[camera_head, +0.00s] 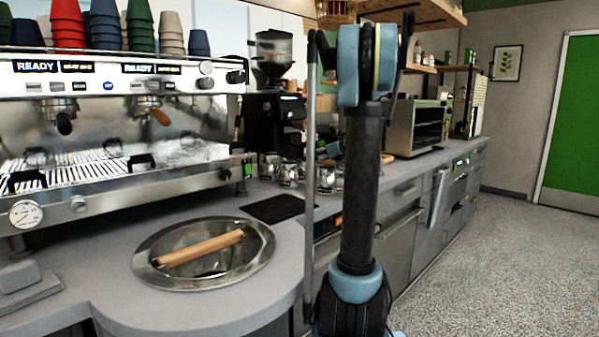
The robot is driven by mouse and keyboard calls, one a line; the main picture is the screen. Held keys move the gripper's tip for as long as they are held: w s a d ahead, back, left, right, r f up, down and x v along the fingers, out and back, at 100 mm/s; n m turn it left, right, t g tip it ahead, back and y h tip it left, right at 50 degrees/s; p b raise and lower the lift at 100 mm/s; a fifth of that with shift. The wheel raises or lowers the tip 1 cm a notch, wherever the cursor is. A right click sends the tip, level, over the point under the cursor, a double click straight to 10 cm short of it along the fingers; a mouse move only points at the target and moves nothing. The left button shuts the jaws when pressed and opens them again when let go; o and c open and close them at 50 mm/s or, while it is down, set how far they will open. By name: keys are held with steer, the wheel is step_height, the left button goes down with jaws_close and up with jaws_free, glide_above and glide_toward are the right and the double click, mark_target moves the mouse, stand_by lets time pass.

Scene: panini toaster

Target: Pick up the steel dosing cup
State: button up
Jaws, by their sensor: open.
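Several small steel cups stand on the grey counter behind my arm. One steel cup (290,173) is near the back. Another steel cup (326,179) is closest to my arm, partly beside its dark links. A further steel cup (269,166) is to the left. They are too small to tell which one is the dosing cup. My arm rises at the centre right, with a dark upright link and light blue joints, and covers part of the counter. My gripper's fingers do not show.
An espresso machine (120,120) fills the left, with stacked paper cups (103,25) on top. A round steel sink (160,272) with a wooden bar (200,247) across it is in front. A dark mat (272,208) lies beside it. A grinder (273,60) and toaster oven (417,125) stand behind.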

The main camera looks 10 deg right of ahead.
steer(key=x, duration=1.1)
steer(key=shift+w, duration=0.2)
steer(key=shift+d, duration=0.1)
steer(key=shift+c, duration=0.3)
steer(key=c, duration=1.2)
steer(key=shift+r, duration=0.15)
steer(key=shift+c, duration=0.2)
